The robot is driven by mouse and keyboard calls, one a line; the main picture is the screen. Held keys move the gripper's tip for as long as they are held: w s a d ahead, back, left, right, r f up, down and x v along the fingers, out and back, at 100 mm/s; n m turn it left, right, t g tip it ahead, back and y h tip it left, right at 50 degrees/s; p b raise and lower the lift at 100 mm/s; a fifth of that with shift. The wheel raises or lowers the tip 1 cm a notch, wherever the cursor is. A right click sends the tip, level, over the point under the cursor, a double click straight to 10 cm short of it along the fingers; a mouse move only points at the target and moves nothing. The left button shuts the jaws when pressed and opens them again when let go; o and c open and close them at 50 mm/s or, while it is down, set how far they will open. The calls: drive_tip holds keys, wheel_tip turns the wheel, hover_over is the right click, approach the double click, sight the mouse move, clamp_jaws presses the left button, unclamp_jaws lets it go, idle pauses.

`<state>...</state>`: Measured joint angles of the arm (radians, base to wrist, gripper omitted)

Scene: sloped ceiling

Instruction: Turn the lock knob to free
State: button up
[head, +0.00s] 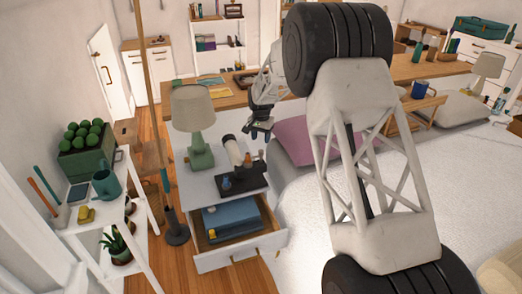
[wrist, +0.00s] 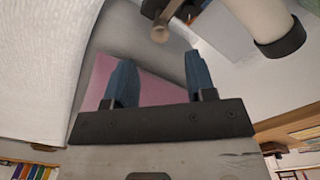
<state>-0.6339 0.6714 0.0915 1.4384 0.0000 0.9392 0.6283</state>
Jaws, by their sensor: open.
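A white tube with a dark end (head: 231,150), which looks like a small telescope, stands on the nightstand. It also shows at the top right of the wrist view (wrist: 262,25). A brass-brown knob-like part (wrist: 160,33) shows at the top of the wrist view, beyond the fingertips; it may be the lock knob. Its turn position cannot be read. My gripper (head: 259,134) hangs above the nightstand, right of the tube.
A green lamp (head: 201,152) stands left of the tube. A dark tray (head: 242,181) with small items lies in front. The drawer below (head: 240,254) is open and holds a blue case (head: 232,220). A pink cushion (head: 300,140) is at the right.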

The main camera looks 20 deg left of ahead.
sight(261, 150)
drive_tip(key=shift+f, duration=3.35)
drive_tip(key=shift+c, duration=0.2)
drive_tip(key=c, duration=0.9)
